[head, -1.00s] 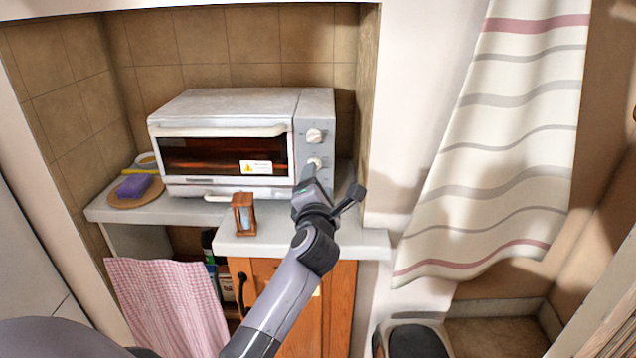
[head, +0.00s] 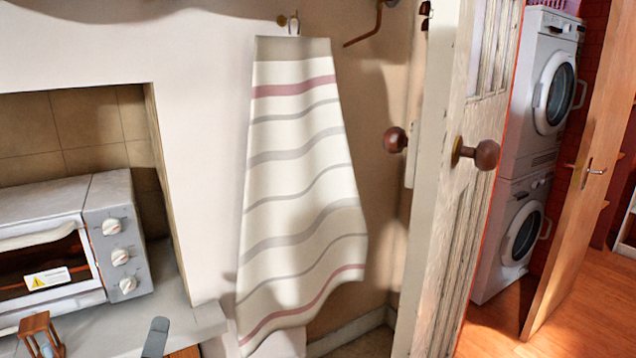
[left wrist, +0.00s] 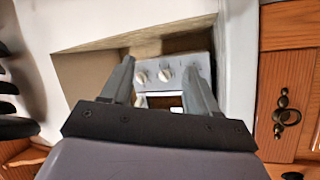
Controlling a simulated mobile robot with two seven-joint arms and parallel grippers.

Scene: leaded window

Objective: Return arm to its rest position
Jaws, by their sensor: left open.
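My left gripper (head: 155,338) shows only as a small grey part at the bottom edge of the head view, in front of the counter. In the left wrist view the two fingers of my left gripper (left wrist: 160,82) stand apart with nothing between them. The white toaster oven (head: 118,232) is at the left of the head view. Its front panel with knobs (left wrist: 180,68) shows beyond the fingers in the left wrist view, apart from them. My right gripper is in neither view.
A wooden hourglass (head: 40,336) stands on the counter (head: 200,318) before the oven. A striped towel (head: 300,190) hangs from a hook at the centre. An open door (head: 455,200) with round knobs stands right of it. Stacked washing machines (head: 535,150) are beyond.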

